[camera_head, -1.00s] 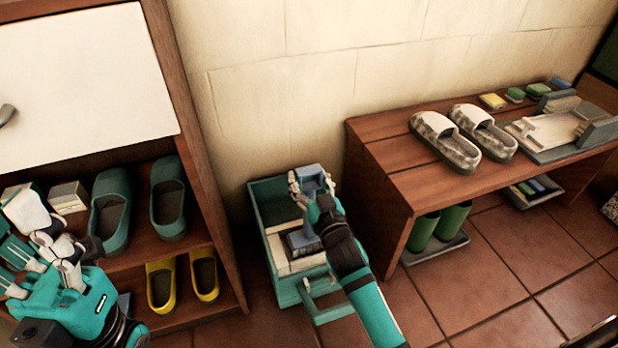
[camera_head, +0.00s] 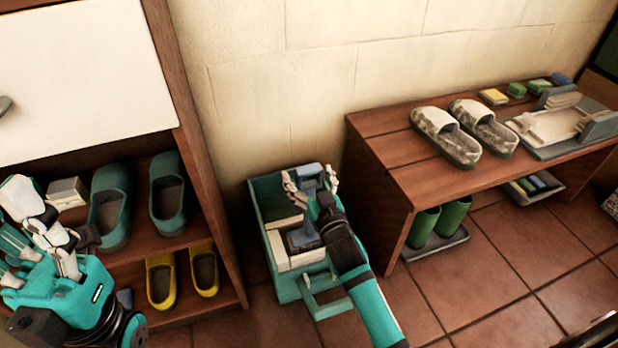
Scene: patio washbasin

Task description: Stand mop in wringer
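My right gripper (camera_head: 311,181) reaches over a teal bucket (camera_head: 290,290) on the floor against the wall. Its two fingers are spread apart, one on each side of a blue-grey block (camera_head: 309,170) at the bucket's far end. I cannot tell whether they touch it. Pale and dark parts lie inside the bucket, partly hidden by my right arm; I cannot tell which is the wringer. No long mop handle can be made out. My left gripper (camera_head: 42,225) is in front of the shoe shelf at the left; its fingertips overlap and its opening is unclear.
A wooden shelf (camera_head: 222,258) at the left holds teal and yellow slippers. A wooden bench (camera_head: 385,150) at the right bears patterned slippers, sponges and a grey tray. Green boots (camera_head: 452,218) stand beneath it.

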